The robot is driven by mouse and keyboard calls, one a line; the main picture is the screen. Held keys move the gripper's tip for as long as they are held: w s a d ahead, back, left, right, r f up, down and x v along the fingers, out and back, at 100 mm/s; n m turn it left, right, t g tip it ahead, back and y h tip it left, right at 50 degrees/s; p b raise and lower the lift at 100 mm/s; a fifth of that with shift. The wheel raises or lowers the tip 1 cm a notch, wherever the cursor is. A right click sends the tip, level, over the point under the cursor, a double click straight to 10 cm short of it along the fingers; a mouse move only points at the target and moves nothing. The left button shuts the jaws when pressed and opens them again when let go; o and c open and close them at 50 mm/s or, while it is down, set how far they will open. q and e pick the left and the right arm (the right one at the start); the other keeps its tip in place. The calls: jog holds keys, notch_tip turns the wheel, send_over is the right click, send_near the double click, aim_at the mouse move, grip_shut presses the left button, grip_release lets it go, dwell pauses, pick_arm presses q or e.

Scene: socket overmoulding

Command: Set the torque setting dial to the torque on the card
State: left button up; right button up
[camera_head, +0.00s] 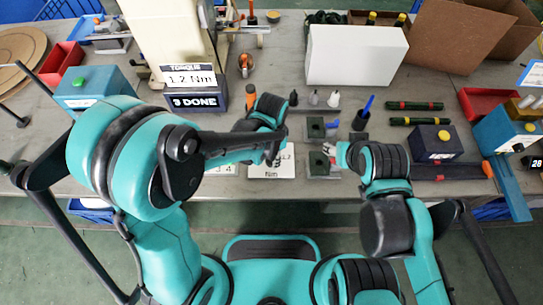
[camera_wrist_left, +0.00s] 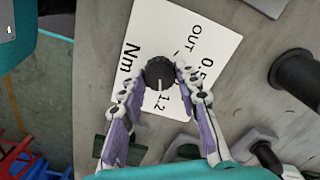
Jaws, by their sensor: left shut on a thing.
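The torque dial is a black round knob (camera_wrist_left: 159,70) on a white plate (camera_wrist_left: 203,22), with "OUT", "0.5", "1.2" and "Nm" printed around it. The knob's white pointer line lies toward the "1.2" mark. My left gripper (camera_wrist_left: 161,76) is shut on the knob, one finger on each side. In the head view the left gripper (camera_head: 272,148) is over the plate (camera_head: 262,172) and partly hides it. The torque card (camera_head: 190,79) reads "1.2 Nm". My right gripper (camera_head: 333,151) is beside the dark green blocks; its fingers are too small to judge.
A "3 DONE" box (camera_head: 198,101) stands below the card. Dark green blocks (camera_head: 317,127) on grey bases and a blue-handled tool (camera_head: 364,112) are right of the dial. A white box (camera_head: 357,55) stands behind.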

aim_at(271, 160)
pick_arm(q)
jog(key=o, duration=1.2)
jog(key=shift+c, duration=0.2)
notch_tip(271, 160, up, 12)
jog(key=s+a+r+n+t, duration=0.2)
jog(key=a+n, duration=0.3)
jog(key=a, duration=0.4)
jog(key=s+a+r+n+t, duration=0.1)
jog(key=s+a+n+t, duration=0.2)
jog(key=a+n+t, duration=0.2)
jog(key=a+n, duration=0.1)
jog(key=a, duration=0.2)
jog(key=shift+s+a+r, duration=0.25)
jog(key=shift+a+r, duration=0.1)
jog(key=shift+a, duration=0.05)
